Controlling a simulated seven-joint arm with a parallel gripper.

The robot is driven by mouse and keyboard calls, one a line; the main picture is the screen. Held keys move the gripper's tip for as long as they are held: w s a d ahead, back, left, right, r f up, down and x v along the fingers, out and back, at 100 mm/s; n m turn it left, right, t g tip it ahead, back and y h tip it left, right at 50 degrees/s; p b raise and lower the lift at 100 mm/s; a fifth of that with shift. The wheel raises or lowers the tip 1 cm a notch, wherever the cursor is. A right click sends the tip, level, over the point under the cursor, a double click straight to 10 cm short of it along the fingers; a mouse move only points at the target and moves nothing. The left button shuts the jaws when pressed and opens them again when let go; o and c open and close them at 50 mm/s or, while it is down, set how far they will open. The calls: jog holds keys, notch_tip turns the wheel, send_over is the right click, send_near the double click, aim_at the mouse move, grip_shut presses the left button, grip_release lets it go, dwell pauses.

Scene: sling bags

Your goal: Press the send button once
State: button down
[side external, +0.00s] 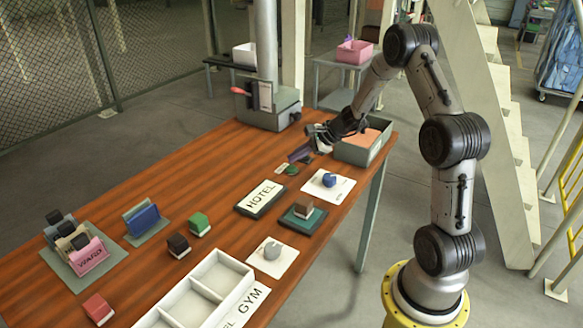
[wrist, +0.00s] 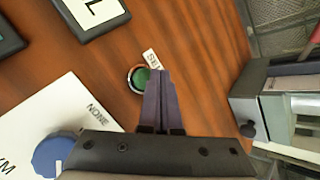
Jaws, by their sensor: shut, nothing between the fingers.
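The send button (side external: 292,170) is a small green round button on the wooden table, with a small white label (side external: 280,168) beside it. In the wrist view the green button (wrist: 139,79) sits in a pale ring, and its label (wrist: 152,60) is partly hidden by my fingers. My gripper (side external: 294,158) is shut and empty, with its purple fingers pointing down near the button. In the wrist view my fingertips (wrist: 158,72) overlap the button's right edge. I cannot tell any contact; they look above it.
A grey machine (side external: 268,114) with a tall column stands behind the button. A grey bin (side external: 361,151) is at the table's right edge. A white card with a blue object (side external: 329,180) and the HOTEL plate (side external: 262,198) lie in front.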

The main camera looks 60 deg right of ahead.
jog(key=shift+f, duration=0.25)
jog(key=shift+f, duration=0.2)
jog(key=shift+f, duration=0.5)
dwell(1.0)
jog(key=shift+r, duration=0.9)
jog(key=shift+r, duration=2.55)
